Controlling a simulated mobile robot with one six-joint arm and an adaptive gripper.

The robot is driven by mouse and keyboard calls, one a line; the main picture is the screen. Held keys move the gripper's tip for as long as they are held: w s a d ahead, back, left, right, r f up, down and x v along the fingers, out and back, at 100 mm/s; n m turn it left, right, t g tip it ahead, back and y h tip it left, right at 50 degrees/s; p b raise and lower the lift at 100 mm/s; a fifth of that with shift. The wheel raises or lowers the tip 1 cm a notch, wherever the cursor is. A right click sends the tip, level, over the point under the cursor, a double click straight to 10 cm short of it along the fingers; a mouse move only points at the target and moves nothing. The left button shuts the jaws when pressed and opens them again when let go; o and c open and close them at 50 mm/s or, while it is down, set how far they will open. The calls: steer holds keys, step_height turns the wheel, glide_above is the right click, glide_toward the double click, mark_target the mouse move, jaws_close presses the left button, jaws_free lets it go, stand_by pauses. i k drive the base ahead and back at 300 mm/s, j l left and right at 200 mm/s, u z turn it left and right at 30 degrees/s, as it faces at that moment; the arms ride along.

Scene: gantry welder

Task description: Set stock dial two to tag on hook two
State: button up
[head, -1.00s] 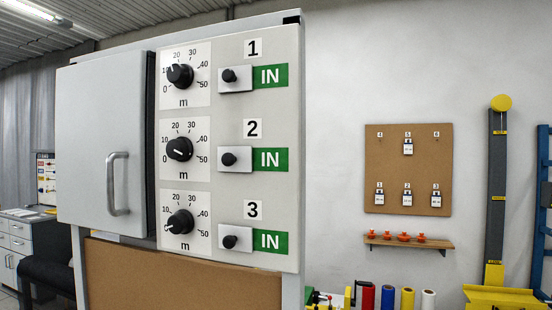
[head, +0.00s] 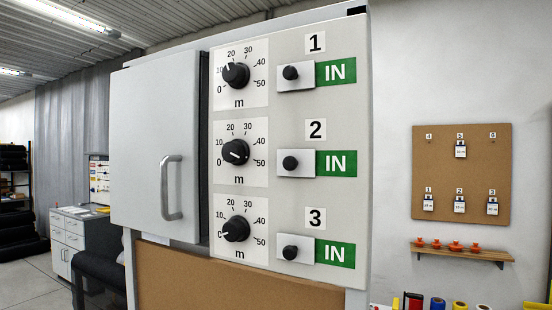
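Stock dial two (head: 235,151) is a black knob on a white scale plate marked 0 to 50 m, in the middle row of the grey panel. A pale mark shows low on the knob; its exact reading is unclear. The label 2 (head: 316,129) stands to its right, above a small black knob (head: 290,163) and a green IN sign (head: 337,163). The tag on hook two (head: 459,206) hangs in the lower row of the cork board, between tags one and three. Its print is too small to read. My gripper is not in view.
Dial one (head: 236,75) and dial three (head: 236,229) sit above and below dial two. A grey cabinet door (head: 146,160) with a handle (head: 173,187) stands left of the dials. A wooden shelf (head: 462,252) with orange items is under the cork board (head: 427,165).

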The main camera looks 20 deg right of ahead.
mark_target(236, 152)
steer(key=z, duration=1.7)
steer(key=j+u, duration=0.15)
steer(key=u, duration=0.25)
steer(key=j+u, duration=0.2)
steer(key=u, duration=0.2)
steer(key=j+u, duration=0.2)
steer(key=u, duration=0.25)
